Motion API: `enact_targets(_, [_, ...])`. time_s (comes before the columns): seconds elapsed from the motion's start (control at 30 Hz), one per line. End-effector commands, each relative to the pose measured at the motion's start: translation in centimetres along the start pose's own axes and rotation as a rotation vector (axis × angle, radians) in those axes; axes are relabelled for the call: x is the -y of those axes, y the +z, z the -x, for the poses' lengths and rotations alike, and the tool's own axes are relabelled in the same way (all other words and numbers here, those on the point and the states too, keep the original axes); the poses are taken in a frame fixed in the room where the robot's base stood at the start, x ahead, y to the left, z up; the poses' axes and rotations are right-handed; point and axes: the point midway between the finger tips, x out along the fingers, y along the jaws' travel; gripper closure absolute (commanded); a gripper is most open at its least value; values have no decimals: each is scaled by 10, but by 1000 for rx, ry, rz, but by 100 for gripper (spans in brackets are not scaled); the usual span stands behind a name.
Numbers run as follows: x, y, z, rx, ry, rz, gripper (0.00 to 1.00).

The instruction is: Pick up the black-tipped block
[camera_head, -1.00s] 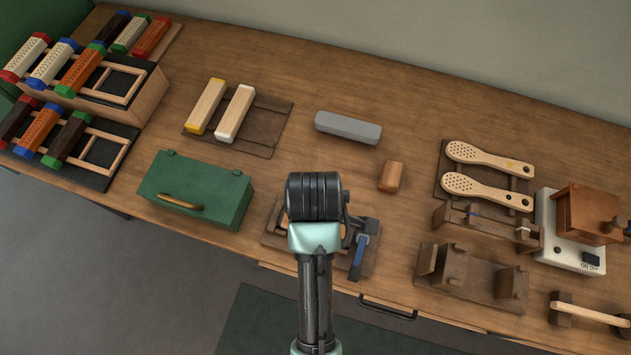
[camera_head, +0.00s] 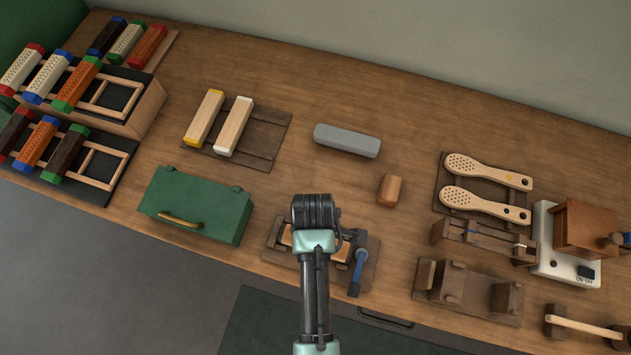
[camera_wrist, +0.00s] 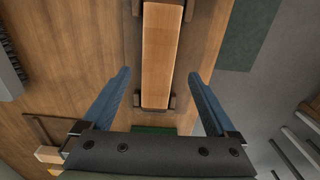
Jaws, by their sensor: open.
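A plain light-wood block (camera_wrist: 162,55) lies in a dark wooden holder between and beyond my gripper's fingers in the wrist view. In the head view my gripper (camera_wrist: 160,75) hangs over the holder (camera_head: 275,247) at the front edge and hides most of the block. My blue fingers are spread wide, with nothing between their tips that I can see touching. A yellow-tipped block (camera_head: 204,118) and a white-tipped block (camera_head: 234,126) lie on a tray further back; neither shows a black tip.
A grey block (camera_head: 347,140) and small brown block (camera_head: 389,190) lie behind.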

Motion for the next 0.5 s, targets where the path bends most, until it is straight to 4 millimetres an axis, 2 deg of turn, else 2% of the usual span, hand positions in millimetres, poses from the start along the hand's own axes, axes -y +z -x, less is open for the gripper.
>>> enact_targets(0.23, [-1,-2,-32,1,-3,-1,7])
enact_targets(0.5, [-2,-2,-41,0,1,0,7])
